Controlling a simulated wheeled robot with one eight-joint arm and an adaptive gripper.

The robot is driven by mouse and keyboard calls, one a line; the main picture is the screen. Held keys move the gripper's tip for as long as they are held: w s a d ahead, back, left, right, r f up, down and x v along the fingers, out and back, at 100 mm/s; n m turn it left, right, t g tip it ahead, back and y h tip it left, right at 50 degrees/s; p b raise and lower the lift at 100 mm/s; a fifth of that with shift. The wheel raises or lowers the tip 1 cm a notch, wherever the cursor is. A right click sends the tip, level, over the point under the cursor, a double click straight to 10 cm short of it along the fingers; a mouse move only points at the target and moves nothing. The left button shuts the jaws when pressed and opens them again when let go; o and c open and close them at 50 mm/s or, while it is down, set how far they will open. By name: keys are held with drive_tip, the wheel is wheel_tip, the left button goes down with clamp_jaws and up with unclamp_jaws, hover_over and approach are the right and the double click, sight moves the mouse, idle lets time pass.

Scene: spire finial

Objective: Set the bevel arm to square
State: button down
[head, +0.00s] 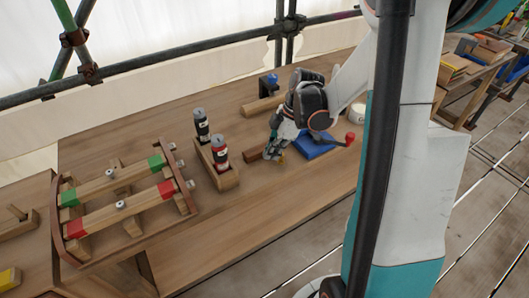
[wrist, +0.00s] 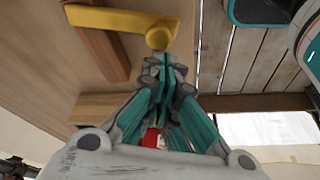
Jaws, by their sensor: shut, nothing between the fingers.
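A yellow arm (wrist: 115,19) with a rounded end knob crosses the top of the wrist view. It lies over a wooden piece (wrist: 103,52) and looks like the bevel arm. The two sit at a slant to each other. My gripper (wrist: 163,60) is shut and empty, with its fingertips right at the knob's lower edge; I cannot tell whether they touch. In the head view my gripper (head: 277,154) is low over the table beside a brown wood piece (head: 255,154). The bevel is mostly hidden there by my gripper.
A blue block (head: 318,145) and a red knob (head: 350,137) lie right of my gripper. A wooden frame (head: 120,200) with green and red marked bars is farther left. The table front (head: 270,205) is clear.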

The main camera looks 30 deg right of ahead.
drive_tip(key=shift+s+d, duration=0.25)
drive_tip(key=shift+d, duration=0.35)
drive_tip(key=shift+s+d, duration=0.25)
drive_tip(key=shift+d, duration=0.35)
drive_tip(key=shift+d, duration=0.1)
